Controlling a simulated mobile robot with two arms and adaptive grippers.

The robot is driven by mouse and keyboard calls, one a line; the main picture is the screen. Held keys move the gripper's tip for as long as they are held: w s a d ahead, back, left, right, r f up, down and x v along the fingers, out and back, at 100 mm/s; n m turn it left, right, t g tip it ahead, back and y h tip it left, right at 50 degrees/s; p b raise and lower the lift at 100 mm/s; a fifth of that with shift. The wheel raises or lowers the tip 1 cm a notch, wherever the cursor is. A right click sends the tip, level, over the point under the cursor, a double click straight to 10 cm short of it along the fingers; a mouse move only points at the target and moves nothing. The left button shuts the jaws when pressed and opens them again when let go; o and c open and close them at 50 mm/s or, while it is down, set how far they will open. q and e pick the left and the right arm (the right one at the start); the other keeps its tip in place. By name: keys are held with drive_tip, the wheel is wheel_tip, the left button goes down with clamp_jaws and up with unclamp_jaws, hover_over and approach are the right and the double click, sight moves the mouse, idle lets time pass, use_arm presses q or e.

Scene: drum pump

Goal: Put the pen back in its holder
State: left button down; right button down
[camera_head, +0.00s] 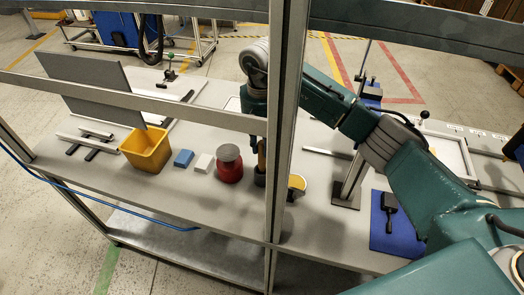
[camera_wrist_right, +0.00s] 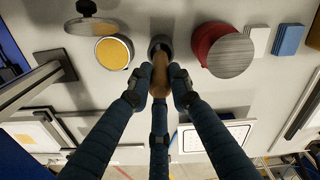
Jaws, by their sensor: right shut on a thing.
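The pen (camera_wrist_right: 160,72), a brown tapered piece, is held upright or nearly so between the fingers of my right gripper (camera_wrist_right: 160,80). The holder (camera_wrist_right: 161,42), a small dark grey round cup, stands on the table right beneath it. In the wrist view the pen's far end overlaps the holder's opening; I cannot tell how deep it reaches. In the head view the holder (camera_head: 259,180) shows partly behind a frame post, with the pen (camera_head: 262,155) above it and my right gripper (camera_head: 260,139) mostly hidden by the post. My left gripper is not in view.
A red round container (camera_head: 229,170) with a grey top stands close left of the holder. White (camera_head: 204,163) and blue (camera_head: 183,158) blocks and a yellow bin (camera_head: 146,150) stand farther left. A yellow-topped round dish (camera_head: 297,183) is close right. A metal post (camera_head: 277,120) rises in front.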

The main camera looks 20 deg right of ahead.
sight(262, 155)
wheel_tip(262, 155, down, 4)
drive_tip(key=shift+f+p, duration=0.15)
drive_tip(key=shift+p, duration=0.55)
drive_tip(key=shift+f, duration=0.1)
drive_tip(key=shift+f+b, duration=0.15)
drive_tip(key=shift+b, duration=0.15)
drive_tip(key=c, duration=1.6)
unclamp_jaws()
